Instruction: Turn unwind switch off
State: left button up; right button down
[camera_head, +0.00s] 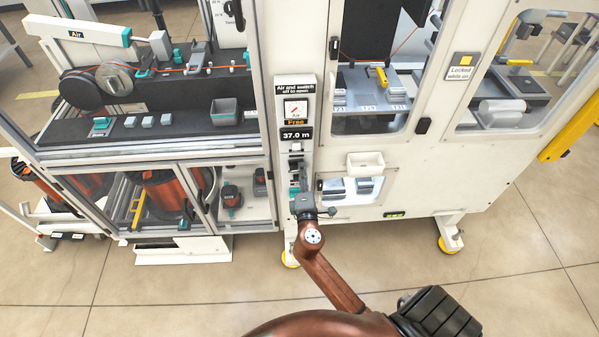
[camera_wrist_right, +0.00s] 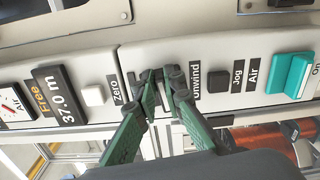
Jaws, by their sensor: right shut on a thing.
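The control panel (camera_head: 297,120) is a narrow white strip on the machine front, with a dial, "Free" and a "37.0 m" display. In the right wrist view, my right gripper (camera_wrist_right: 164,84) has its green fingers closed together at the panel, between the "Zero" label and the "Unwind" label (camera_wrist_right: 195,80). The unwind switch is mostly hidden between the fingertips, so its position cannot be read. In the head view my right gripper (camera_head: 296,168) reaches the panel from below. My left gripper is not in view.
The white zero button (camera_wrist_right: 94,95) and the jog button (camera_wrist_right: 218,78) lie on either side of the fingers. The teal air switch (camera_wrist_right: 289,75), marked "On", is further right. A white bin (camera_head: 366,163) sticks out right of the panel. The floor in front is clear.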

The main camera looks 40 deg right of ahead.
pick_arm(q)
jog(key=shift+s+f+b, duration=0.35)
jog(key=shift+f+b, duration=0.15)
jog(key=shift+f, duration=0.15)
pick_arm(e)
jog(key=shift+a+f+m, duration=0.1)
jog(key=shift+f+m, duration=0.2)
jog(key=shift+m, duration=0.5)
jog(key=c, duration=2)
grip_release()
jog(key=shift+r, duration=0.1)
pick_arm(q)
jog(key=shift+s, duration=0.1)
pick_arm(e)
jog(key=v, duration=1.2)
